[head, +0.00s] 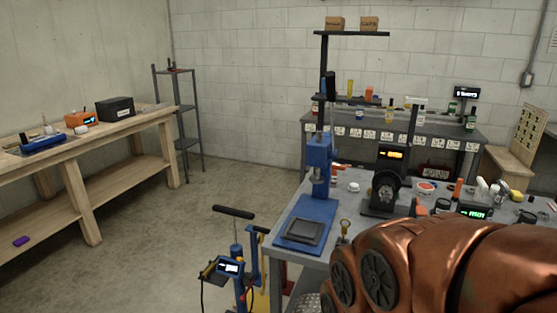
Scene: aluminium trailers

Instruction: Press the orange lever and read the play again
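A black device with a round dial (386,190) stands on the grey workbench (290,215), with a lit amber display (391,154) above it. A small upright orange piece (457,188) shows to its right; I cannot tell whether it is the orange lever. Another small orange-red piece (338,169) lies behind the blue press (318,160). A small green-lit readout (474,213) is at the right, too small to read. My copper-coloured arm covers the lower right and hides part of the bench. My gripper is not in view.
A blue and yellow wheeled unit with a black handle (233,212) stands on the floor left of the bench. A wooden bench (90,140) runs along the left wall. A grey rear bench (460,134) holds bottles. The floor between is open.

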